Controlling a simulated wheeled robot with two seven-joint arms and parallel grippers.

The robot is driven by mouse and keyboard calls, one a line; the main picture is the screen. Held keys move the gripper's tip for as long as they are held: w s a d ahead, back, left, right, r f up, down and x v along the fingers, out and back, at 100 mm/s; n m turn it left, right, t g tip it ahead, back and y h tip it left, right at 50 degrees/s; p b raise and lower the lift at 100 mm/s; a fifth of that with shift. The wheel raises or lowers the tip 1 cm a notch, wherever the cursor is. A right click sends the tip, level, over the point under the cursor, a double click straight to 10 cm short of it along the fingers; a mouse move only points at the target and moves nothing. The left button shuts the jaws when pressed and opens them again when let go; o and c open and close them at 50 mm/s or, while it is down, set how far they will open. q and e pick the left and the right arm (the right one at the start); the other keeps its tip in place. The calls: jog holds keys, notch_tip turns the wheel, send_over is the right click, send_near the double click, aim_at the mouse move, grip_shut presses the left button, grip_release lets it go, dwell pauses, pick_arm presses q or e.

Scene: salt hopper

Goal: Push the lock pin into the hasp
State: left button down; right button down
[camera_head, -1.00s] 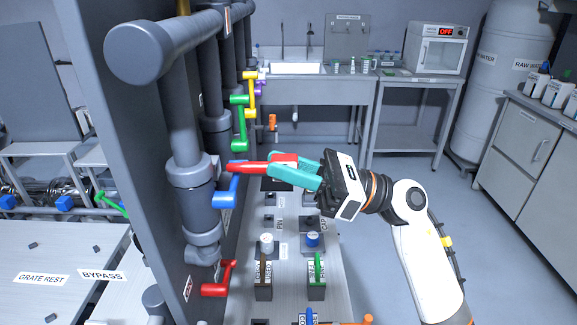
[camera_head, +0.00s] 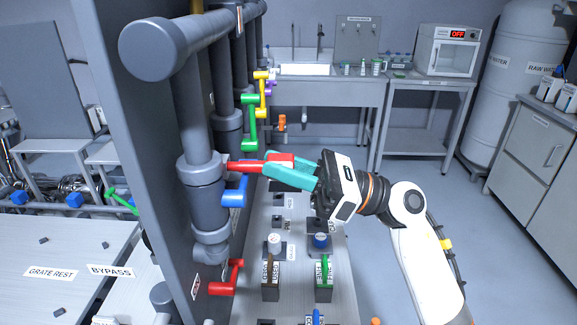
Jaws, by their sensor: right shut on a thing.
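The red lock pin (camera_head: 276,161) is held level in the teal fingers of my right gripper (camera_head: 285,168), which is shut on its thicker right end. The pin's thin left end reaches the collar of the grey vertical pipe (camera_head: 203,166), just above the blue valve handle (camera_head: 235,191). The hasp is not clearly distinguishable there, and I cannot tell how deep the pin tip sits. My left gripper is not in view.
Red (camera_head: 233,278), green (camera_head: 249,126) and yellow (camera_head: 262,88) valve handles stick out from the pipe row. Below the gripper is a grey bench (camera_head: 300,262) with labelled holders and knobs. The floor to the right is open.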

jog(key=shift+a, duration=0.8)
jog(key=c, duration=0.7)
grip_release()
jog(key=shift+o, duration=0.2)
jog(key=b+v, duration=0.4)
jog(key=v, duration=0.2)
dwell(0.5)
